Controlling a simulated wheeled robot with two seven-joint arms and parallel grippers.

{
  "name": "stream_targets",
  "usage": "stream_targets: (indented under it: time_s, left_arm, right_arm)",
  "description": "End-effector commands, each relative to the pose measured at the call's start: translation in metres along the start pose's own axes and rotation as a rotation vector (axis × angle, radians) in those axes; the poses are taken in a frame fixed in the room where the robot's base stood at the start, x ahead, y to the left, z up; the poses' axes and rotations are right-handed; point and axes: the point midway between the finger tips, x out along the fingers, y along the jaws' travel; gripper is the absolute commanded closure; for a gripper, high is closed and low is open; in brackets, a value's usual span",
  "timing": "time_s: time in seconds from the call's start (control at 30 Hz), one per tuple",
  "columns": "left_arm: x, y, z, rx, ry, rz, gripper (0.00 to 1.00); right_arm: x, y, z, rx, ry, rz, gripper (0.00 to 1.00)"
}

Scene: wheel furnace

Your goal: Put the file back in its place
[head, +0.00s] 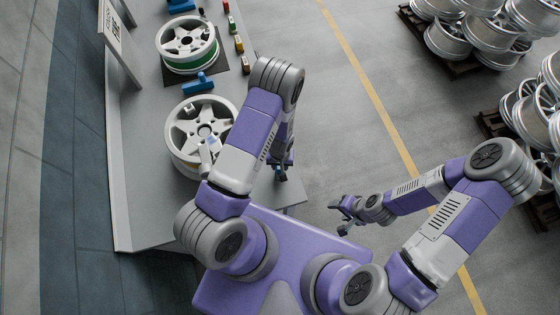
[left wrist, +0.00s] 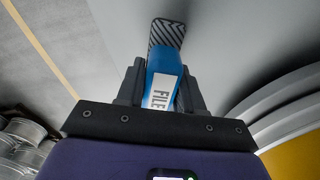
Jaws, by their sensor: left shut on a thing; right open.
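The file (left wrist: 161,92) has a blue handle with a white FILE label and a dark ridged end, seen in the left wrist view. My left gripper (left wrist: 160,75) is shut on its handle. In the head view my left gripper (head: 281,172) is over the right edge of the grey table (head: 150,210), partly hidden by my own arm, and the file is hard to make out there. My right gripper (head: 344,208) is open and empty, out over the floor right of the table. I cannot tell which spot is the file's place.
A near wheel (head: 183,125) and a green-banded wheel (head: 188,62) on a dark mat stand on the table. A blue object (head: 197,84) lies between them. Several small coloured blocks (head: 239,44) line the right edge. Stacked wheels (head: 447,38) stand on pallets at far right.

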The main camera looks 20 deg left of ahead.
Motion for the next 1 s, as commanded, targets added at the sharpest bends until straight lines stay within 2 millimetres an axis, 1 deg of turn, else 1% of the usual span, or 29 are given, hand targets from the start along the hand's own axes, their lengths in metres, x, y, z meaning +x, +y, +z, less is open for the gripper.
stream_targets:
  time_s: [0.17, 0.63, 1.0]
  left_arm:
    - [0.006, 0.0, 0.0, 0.001, 0.001, 0.001, 0.88]
    - [0.008, 0.0, 0.0, 0.001, 0.001, 0.0, 0.88]
    - [0.015, 0.0, 0.0, 0.001, 0.0, 0.0, 0.88]
  right_arm:
    - [0.0, 0.0, 0.0, 0.0, 0.0, 0.0, 0.41]
    - [0.0, 0.0, 0.0, 0.0, 0.0, 0.0, 0.41]
    - [0.0, 0.0, 0.0, 0.0, 0.0, 0.0, 0.41]
